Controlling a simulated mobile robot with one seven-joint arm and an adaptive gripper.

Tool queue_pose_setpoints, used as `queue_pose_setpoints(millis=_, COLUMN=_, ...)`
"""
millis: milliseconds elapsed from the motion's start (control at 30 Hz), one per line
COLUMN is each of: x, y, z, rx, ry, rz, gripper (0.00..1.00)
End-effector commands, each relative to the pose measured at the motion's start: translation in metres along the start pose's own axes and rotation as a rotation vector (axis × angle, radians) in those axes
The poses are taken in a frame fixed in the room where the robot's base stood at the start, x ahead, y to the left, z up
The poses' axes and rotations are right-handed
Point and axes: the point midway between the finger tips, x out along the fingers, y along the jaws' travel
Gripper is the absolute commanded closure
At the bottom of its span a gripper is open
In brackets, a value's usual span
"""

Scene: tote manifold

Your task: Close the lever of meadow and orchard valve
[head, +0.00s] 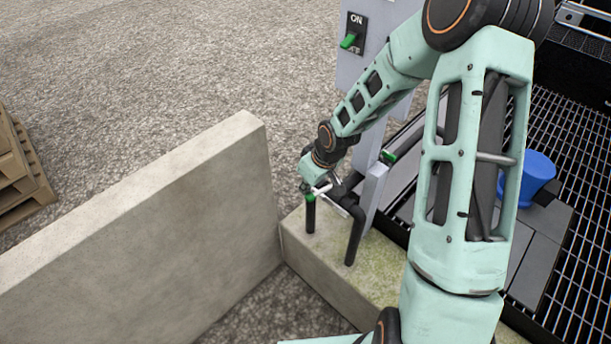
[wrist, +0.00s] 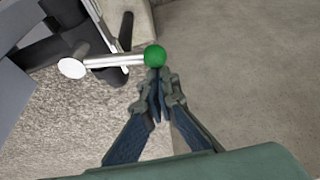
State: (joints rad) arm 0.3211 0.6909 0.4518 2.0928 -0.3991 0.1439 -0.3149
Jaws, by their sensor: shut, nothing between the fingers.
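A valve lever (wrist: 115,61) shows in the wrist view as a metal rod with a green ball knob (wrist: 154,55) on its end and a round white hub at its left. My gripper (wrist: 162,72) is shut, with its fingertips right at the near side of the green knob. I cannot tell whether they touch it. In the head view the green knob (head: 310,197) sits just below my gripper (head: 318,190), beside black pipes (head: 355,235) rising from a concrete block. Labels naming the valves are not readable, and my arm hides part of the pipework.
A concrete wall (head: 150,215) stands left of the pipes. Another green handle (head: 388,157) shows behind the post. A panel with an ON switch (head: 352,40) stands at the back. A blue bucket (head: 527,175) is on the right beside a metal grating (head: 570,270).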

Motion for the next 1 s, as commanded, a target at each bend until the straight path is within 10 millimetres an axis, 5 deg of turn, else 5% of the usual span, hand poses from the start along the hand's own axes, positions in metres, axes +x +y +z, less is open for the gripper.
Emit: queue_pose_setpoints(millis=1000, x=-0.0032, y=-0.0035, z=0.0103, rx=-0.08, ry=-0.001, rz=-0.029, gripper=1.0)
